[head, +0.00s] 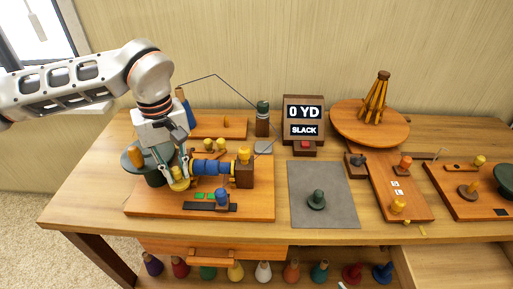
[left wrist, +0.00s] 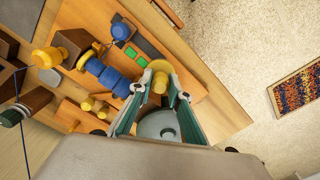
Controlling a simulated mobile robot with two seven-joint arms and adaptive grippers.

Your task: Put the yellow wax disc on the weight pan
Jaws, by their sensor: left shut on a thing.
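The yellow wax disc (head: 179,184), a yellow piece with a knob, is between the fingertips of my left gripper (head: 175,172) in the head view. The left wrist view also shows this yellow piece (left wrist: 160,78) at the tips of my left gripper (left wrist: 161,93), which is shut on it. Its underside is hidden, so I cannot tell whether it touches the wooden board. A round dark green pan (head: 131,160), likely the weight pan, lies just left of the gripper, partly hidden by it. It shows grey-green between the fingers in the wrist view (left wrist: 155,126). My right gripper is not in view.
A blue roller (head: 208,168) on the wooden board (head: 150,207) is close right of the gripper. A display (head: 304,115) reads "0 YD" and "SLACK". A grey mat (head: 335,207) holds a green knobbed piece (head: 317,199). Several coloured cones stand below the tabletop.

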